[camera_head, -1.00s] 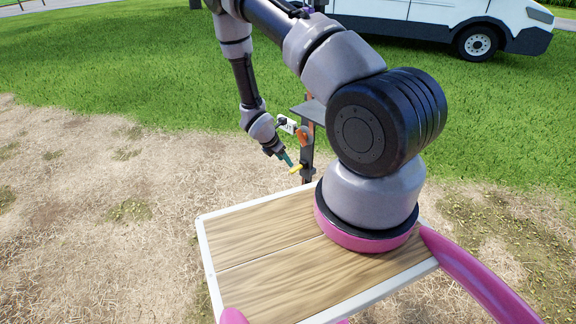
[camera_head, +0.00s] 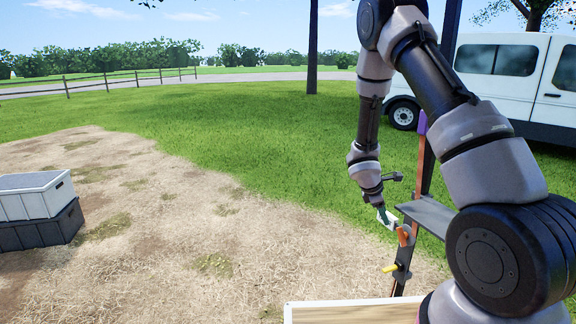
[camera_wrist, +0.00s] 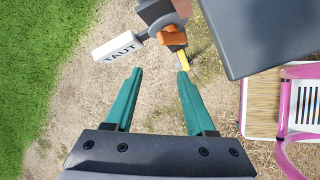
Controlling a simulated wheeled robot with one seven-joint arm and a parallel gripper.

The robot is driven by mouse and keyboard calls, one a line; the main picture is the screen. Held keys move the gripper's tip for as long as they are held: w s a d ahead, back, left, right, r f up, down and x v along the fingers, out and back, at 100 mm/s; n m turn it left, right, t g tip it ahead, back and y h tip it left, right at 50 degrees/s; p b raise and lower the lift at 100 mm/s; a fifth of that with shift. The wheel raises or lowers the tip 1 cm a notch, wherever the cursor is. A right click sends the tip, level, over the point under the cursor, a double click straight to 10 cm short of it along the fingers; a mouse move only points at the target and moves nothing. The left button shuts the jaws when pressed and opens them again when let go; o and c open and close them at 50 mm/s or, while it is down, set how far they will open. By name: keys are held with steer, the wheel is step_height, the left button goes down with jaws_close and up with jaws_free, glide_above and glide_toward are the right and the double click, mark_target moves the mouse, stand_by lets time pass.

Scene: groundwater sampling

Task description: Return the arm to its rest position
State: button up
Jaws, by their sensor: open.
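My gripper (camera_head: 382,214) hangs at the end of my bent arm, left of an upright post (camera_head: 402,275). In the wrist view its two teal fingers (camera_wrist: 159,75) are spread with nothing between them. Ahead of the fingers are a white block marked "TAUT" (camera_wrist: 119,48), an orange part (camera_wrist: 172,36) and a yellow handle (camera_wrist: 182,61). The yellow handle (camera_head: 390,268) sits lower on the post than the orange part (camera_head: 404,236). The gap between fingertips and these parts is hard to judge.
A grey shelf (camera_head: 428,214) juts from the post and fills the upper right of the wrist view (camera_wrist: 265,35). A white crate (camera_head: 30,196) sits on a dark crate (camera_head: 45,232) at left. A white van (camera_head: 500,75) stands behind. Open ground lies left of the arm.

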steer(key=s+r+m+y, duration=0.1)
steer(key=s+r+m, duration=0.25)
steer(key=r, duration=0.45)
steer(key=s+r+m, duration=0.2)
steer(key=r+m, duration=0.2)
steer(key=r, duration=0.4)
steer(key=s+r+m+y, duration=0.15)
steer(key=r+m, duration=0.25)
steer(key=r, duration=0.4)
steer(key=s+a+r+m+t+y, duration=0.2)
steer(key=s+a+r+m, duration=0.2)
steer(key=s+r, duration=0.4)
steer(key=s+a+r+m+t+y, duration=0.2)
steer(key=s+r, duration=0.6)
steer(key=s, duration=0.4)
steer(key=a+m+y, duration=0.1)
steer(key=a+m, duration=0.1)
steer(key=shift+a+m, duration=0.35)
steer(key=shift+a, duration=0.05)
steer(key=shift+r, duration=0.1)
